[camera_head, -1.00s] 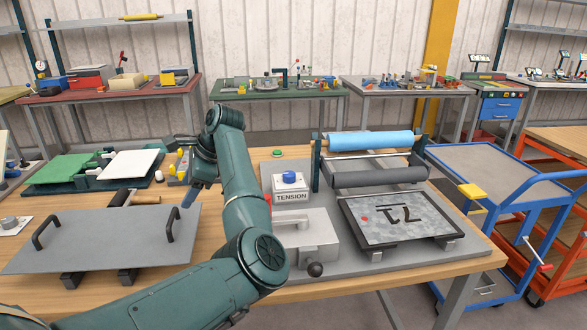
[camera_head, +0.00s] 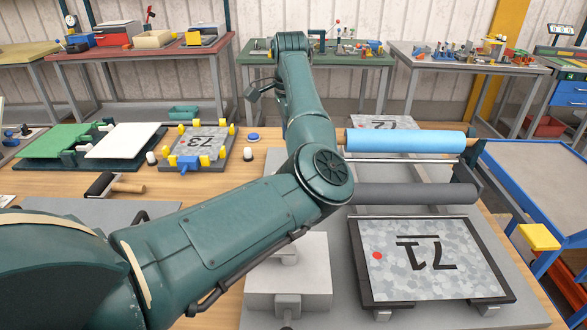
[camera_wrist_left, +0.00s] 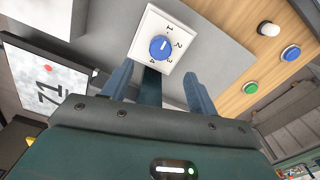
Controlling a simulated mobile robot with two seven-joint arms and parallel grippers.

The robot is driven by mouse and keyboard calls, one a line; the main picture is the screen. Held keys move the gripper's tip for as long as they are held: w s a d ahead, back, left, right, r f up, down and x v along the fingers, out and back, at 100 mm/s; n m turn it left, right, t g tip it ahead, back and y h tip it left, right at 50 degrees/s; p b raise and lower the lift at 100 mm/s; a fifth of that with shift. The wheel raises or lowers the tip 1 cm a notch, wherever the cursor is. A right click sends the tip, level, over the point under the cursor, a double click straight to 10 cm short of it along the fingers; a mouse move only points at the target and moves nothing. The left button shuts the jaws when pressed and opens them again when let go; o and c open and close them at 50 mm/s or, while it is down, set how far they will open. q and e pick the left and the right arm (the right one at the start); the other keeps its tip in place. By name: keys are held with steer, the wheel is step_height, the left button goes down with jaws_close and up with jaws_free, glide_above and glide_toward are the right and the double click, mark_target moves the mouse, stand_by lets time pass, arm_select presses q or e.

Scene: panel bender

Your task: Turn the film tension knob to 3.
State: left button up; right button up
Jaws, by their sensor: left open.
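The blue tension knob (camera_wrist_left: 161,47) sits on a white square dial plate (camera_wrist_left: 146,30) marked 1 to 4, seen from above in the left wrist view. I cannot tell for sure which number its pointer faces. My left gripper (camera_wrist_left: 157,70) is open, with its two fingers pointing toward the dial and spread to either side of the knob's line. The fingers look apart from the knob, with nothing between them. In the head view my left arm hides the knob and the gripper. My right gripper is in neither view.
A light blue film roll (camera_head: 405,141) lies above a dark grey roller (camera_head: 415,194). A framed plate marked 71 (camera_head: 430,256) is in front of them. A grey box (camera_head: 303,280) stands near the arm.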

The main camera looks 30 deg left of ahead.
arm_select(q)
step_height(320, 180, down, 9)
steer(key=shift+f+p, duration=0.1)
steer(key=shift+p, duration=0.5)
steer(key=shift+w+f, duration=0.1)
steer(key=shift+f, duration=0.3)
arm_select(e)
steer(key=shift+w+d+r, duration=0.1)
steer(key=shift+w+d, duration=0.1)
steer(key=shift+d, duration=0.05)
arm_select(q)
steer(key=c, duration=1)
